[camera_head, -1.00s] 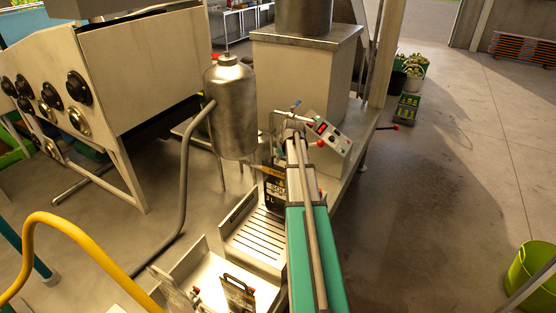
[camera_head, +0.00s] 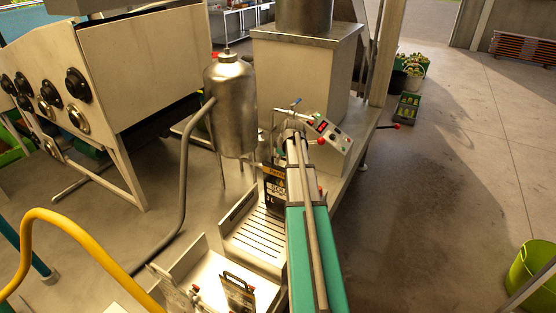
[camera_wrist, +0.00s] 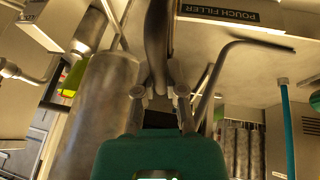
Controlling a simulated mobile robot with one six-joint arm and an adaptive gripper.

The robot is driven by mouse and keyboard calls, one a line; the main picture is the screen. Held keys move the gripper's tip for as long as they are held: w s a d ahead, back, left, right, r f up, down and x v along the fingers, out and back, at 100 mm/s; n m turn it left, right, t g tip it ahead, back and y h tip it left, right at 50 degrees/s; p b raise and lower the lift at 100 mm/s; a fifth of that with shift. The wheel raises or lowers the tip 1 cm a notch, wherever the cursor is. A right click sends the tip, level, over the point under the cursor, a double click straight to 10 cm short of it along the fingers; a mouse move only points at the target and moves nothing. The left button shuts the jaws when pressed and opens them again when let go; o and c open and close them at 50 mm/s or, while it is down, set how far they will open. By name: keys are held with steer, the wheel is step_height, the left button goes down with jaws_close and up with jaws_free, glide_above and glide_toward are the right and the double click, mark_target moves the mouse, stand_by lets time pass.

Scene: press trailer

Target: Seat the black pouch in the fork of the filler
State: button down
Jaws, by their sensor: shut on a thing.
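The black pouch (camera_head: 274,185), with pale and orange print and a "3 L" mark, stands upright above the slatted tray, beside my arm. Its right part is behind the arm. The filler (camera_head: 300,85) is a pale cabinet with a sloped control panel (camera_head: 329,135); its "POUCH FILLER" sign (camera_wrist: 232,12) shows in the wrist view. My gripper (camera_wrist: 160,92) is closed in the wrist view, its fingers at the pouch's top end. In the head view the arm mostly hides it, in front of the filler. The fork and its contact with the pouch are not clear.
A steel tank (camera_head: 230,105) with a grey hose stands close left of the pouch. The slatted drip tray (camera_head: 256,238) lies below. A second dark pouch (camera_head: 238,291) stands in a pale bin at the front.

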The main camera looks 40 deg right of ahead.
steer(key=shift+f+b, duration=0.55)
steer(key=shift+f, duration=0.05)
stand_by(0.4)
steer(key=c, duration=0.6)
jaws_free()
steer(key=shift+c, duration=0.2)
steer(key=shift+r, duration=0.1)
